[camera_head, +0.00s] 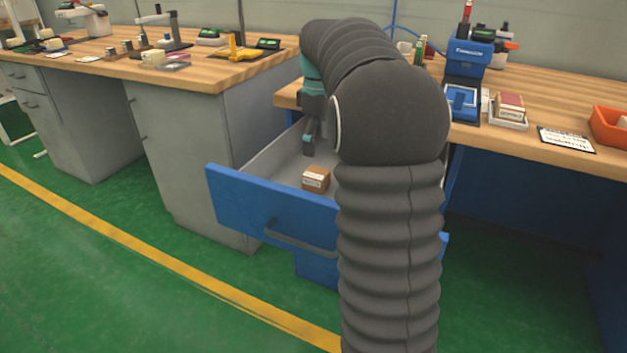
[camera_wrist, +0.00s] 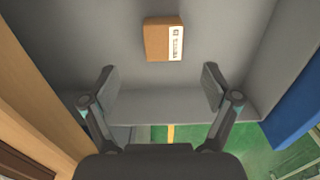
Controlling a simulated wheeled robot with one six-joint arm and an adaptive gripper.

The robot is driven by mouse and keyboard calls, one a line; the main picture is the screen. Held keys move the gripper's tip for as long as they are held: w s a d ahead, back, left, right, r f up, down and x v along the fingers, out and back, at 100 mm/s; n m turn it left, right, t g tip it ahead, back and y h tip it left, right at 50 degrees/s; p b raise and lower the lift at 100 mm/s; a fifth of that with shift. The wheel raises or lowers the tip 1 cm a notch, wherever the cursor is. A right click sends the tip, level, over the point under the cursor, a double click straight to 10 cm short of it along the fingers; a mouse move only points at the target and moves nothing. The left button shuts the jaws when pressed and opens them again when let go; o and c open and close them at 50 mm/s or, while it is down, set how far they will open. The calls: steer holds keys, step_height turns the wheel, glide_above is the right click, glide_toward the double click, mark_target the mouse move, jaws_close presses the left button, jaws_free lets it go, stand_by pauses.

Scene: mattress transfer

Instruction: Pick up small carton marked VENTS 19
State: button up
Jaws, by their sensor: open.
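A small brown carton (camera_head: 316,179) with a white printed label lies in the open blue drawer, near its front panel. It also shows in the wrist view (camera_wrist: 158,39), on the grey drawer floor above the fingertips. The lettering is too small to read for certain. My gripper (camera_head: 311,143) hangs over the drawer, behind the carton and apart from it. In the wrist view my gripper (camera_wrist: 158,88) is open, its two fingers wide apart with nothing between them. My arm hides the right part of the drawer in the head view.
The drawer's blue front (camera_head: 240,203) and grey side wall (camera_head: 275,153) stand up around the carton. The wooden worktop (camera_head: 545,95) overhangs the drawer's back. A grey cabinet (camera_head: 190,150) stands to the left. Another carton (camera_head: 510,103) sits on the worktop.

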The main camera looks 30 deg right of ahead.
mark_target(316, 172)
step_height(316, 172, down, 4)
steer(key=shift+f, duration=0.25)
steer(key=shift+a+f+b, duration=0.15)
steer(key=shift+f+b, duration=0.1)
steer(key=shift+f, duration=1.1)
steer(key=shift+a+f+b, duration=0.1)
steer(key=shift+f+b, duration=0.15)
steer(key=shift+f, duration=1.1)
steer(key=c, duration=1.3)
